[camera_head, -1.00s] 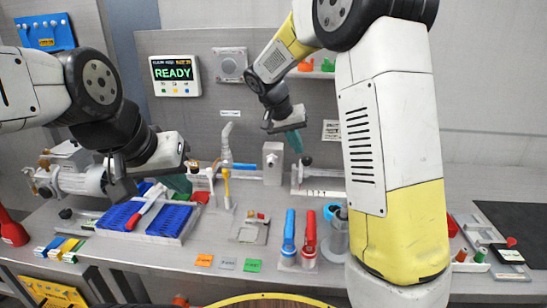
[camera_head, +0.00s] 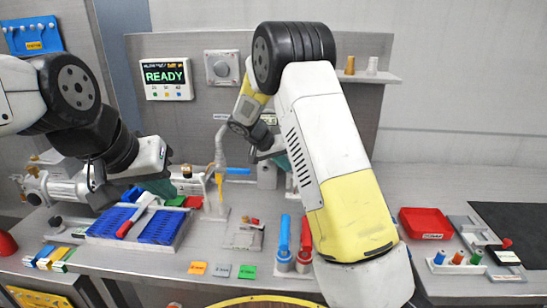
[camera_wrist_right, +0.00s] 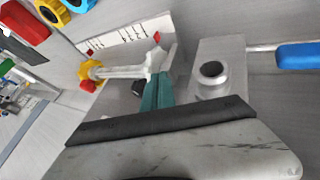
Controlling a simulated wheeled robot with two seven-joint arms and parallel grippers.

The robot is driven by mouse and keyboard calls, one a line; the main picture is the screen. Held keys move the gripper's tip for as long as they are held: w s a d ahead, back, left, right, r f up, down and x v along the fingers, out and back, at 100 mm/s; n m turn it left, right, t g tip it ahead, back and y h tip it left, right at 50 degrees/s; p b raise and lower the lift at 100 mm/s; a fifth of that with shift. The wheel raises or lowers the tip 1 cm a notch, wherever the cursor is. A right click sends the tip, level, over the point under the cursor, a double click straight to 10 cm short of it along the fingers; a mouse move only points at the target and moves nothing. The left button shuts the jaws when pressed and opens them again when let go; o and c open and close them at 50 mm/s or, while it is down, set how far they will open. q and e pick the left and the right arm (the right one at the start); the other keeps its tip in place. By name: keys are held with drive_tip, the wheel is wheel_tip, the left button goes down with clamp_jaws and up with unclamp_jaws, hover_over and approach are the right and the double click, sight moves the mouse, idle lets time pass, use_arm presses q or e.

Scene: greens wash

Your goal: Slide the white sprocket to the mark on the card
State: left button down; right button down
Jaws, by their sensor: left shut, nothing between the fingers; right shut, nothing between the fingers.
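In the right wrist view a white card (camera_wrist_right: 118,38) with dark tick marks stands behind a pale, toothless-looking bar (camera_wrist_right: 135,72) with a yellow knob (camera_wrist_right: 90,73) at its left end. In the head view this gripper (camera_head: 284,162) is partly hidden by my right arm, which also covers the card. My left gripper (camera_head: 164,188) is shut and empty above the blue rack.
A grey block with a round socket (camera_wrist_right: 222,80) stands right of my right fingers. In the head view the blue rack (camera_head: 162,228) is at the left, blue and red cylinders (camera_head: 285,240) stand at the front, and a red bin (camera_head: 425,223) is at the right. A screen (camera_head: 167,78) reads READY.

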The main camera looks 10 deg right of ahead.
drive_tip(key=shift+d+f, duration=0.2)
drive_tip(key=shift+f, duration=0.1)
drive_tip(key=s+d, duration=0.1)
drive_tip(key=d, duration=0.5)
drive_tip(key=shift+d, duration=0.35)
drive_tip(key=shift+s, duration=0.1)
